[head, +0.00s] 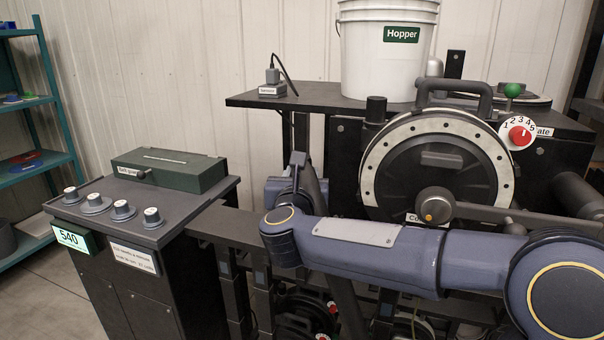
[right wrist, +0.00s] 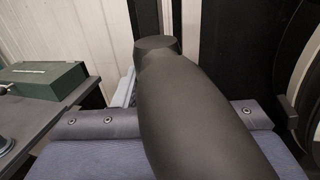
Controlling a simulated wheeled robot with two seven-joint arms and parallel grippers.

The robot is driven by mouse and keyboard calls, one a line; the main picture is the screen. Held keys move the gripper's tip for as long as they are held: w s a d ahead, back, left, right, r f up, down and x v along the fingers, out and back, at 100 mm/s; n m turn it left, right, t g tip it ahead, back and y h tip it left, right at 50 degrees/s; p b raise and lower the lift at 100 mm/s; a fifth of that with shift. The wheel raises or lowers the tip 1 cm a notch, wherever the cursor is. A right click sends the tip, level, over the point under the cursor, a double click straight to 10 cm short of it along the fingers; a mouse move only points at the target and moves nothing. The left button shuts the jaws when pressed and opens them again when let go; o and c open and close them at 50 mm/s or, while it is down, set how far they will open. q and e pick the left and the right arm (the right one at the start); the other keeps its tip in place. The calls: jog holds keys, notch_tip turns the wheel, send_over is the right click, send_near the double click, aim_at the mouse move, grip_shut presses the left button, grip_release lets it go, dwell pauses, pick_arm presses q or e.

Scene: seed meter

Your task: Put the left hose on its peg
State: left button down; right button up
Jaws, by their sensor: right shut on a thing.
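My right arm reaches in from the right of the head view. My right gripper (head: 297,182) is partly hidden at the arm's far end, in front of the seed meter's stand. It is shut on a dark hose (head: 314,187). In the right wrist view the hose (right wrist: 190,105) is a thick, dark grey tube with a blunt upper end, tilted and close to the camera. In the head view a dark tube continues below my arm. I cannot make out the hose's peg. My left gripper is not in view.
The seed meter's round housing (head: 377,180) and a white hopper (head: 388,50) stand behind my arm. A control console (head: 185,218) with several knobs and a green box (head: 170,172) stands left. Blue-green shelves (head: 62,105) are at the far left. Dark units sit low under my arm.

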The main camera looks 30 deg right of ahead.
jog(key=shift+f+b, duration=1.25)
jog(key=shift+f, duration=1.15)
notch_tip(320, 180, down, 4)
jog(key=b, duration=0.5)
jog(key=shift+b, duration=0.4)
jog(key=shift+f+b, duration=0.5)
jog(key=shift+b, duration=0.15)
jog(key=o, duration=1.2)
jog(key=v, duration=0.8)
